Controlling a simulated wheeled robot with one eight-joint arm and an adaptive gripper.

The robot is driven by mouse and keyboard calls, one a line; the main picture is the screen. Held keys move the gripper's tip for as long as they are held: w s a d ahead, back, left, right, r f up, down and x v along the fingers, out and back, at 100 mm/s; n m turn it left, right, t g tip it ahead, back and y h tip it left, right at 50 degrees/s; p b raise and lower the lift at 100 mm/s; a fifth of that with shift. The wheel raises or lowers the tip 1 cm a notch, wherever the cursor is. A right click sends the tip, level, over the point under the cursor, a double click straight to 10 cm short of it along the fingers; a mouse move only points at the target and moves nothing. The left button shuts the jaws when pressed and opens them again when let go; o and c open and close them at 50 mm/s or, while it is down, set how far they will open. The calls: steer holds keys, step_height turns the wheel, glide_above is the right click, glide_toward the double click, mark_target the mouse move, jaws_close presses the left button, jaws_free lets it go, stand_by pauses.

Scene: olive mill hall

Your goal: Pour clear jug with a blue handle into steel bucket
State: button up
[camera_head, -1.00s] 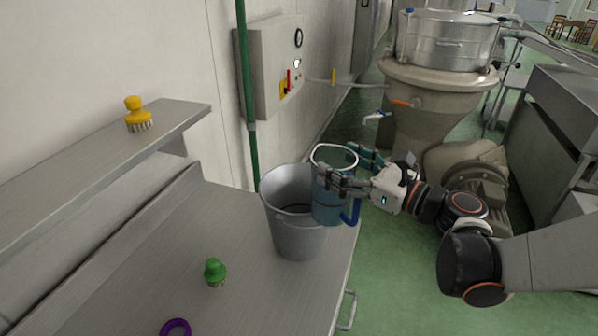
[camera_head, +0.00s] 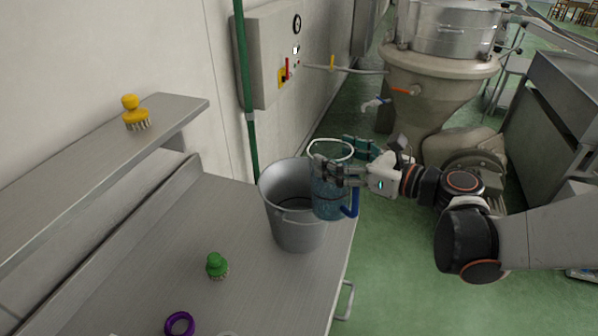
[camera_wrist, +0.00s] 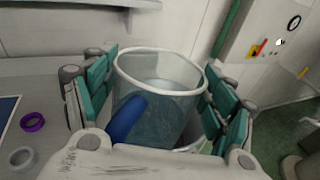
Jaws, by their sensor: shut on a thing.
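The clear jug with a blue handle (camera_head: 328,200) is in my gripper (camera_head: 345,165), at the right side of the steel bucket. It looks upright or nearly so, and it holds clear liquid in the wrist view (camera_wrist: 165,105). My gripper's teal-padded fingers (camera_wrist: 160,100) are shut around both sides of the jug. The steel bucket (camera_head: 283,215) stands upright on the steel worktop near its right edge. The jug hides part of the bucket's right rim; I cannot tell how far it overlaps the opening. In the wrist view the bucket is mostly hidden behind the jug.
On the steel worktop (camera_head: 150,270) are a green brush (camera_head: 216,266) and a purple ring (camera_head: 179,324). A yellow brush (camera_head: 135,113) sits on the wall shelf (camera_head: 60,175). A green pipe (camera_head: 246,100) runs behind the bucket. A large mill machine (camera_head: 435,85) stands behind on the green floor.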

mark_target(321, 152)
steer(key=shift+w+a+r+h+p, duration=0.15)
steer(key=shift+w+r+h+p, duration=0.15)
steer(key=shift+r+p, duration=0.25)
steer(key=shift+a+f+g, duration=0.15)
steer(key=shift+f+g, duration=0.15)
steer(key=shift+f, duration=0.2)
steer(key=shift+w+a+f+m+g+h+p, duration=0.3)
steer(key=shift+w+f+g+h+p, duration=0.25)
steer(key=shift+w+f, duration=0.2)
steer(key=shift+w+a+g+h+p, duration=0.25)
steer(key=shift+w+a+g+p, duration=0.1)
steer(key=shift+p, duration=0.4)
steer(key=w+g+h+p, duration=0.1)
steer(key=w+a+f+p, duration=0.1)
steer(key=p, duration=0.1)
steer(key=shift+w+a+m+g+h, duration=0.1)
steer(key=shift+m+g+h, duration=0.3)
steer(key=shift+w+a+f+g, duration=0.1)
steer(key=shift+w+f+g, duration=0.25)
steer(key=shift+f, duration=0.35)
steer(key=shift+w+a+f+g+h+p, duration=0.1)
steer(key=shift+w+f+g+h+p, duration=0.05)
steer(key=shift+f+g+h+p, duration=0.35)
steer(key=shift+w+a+f+m+g+h+p, duration=0.15)
steer(key=shift+w+f+m+g+h+p, duration=0.15)
steer(key=shift+f+m+g+h+p, duration=0.2)
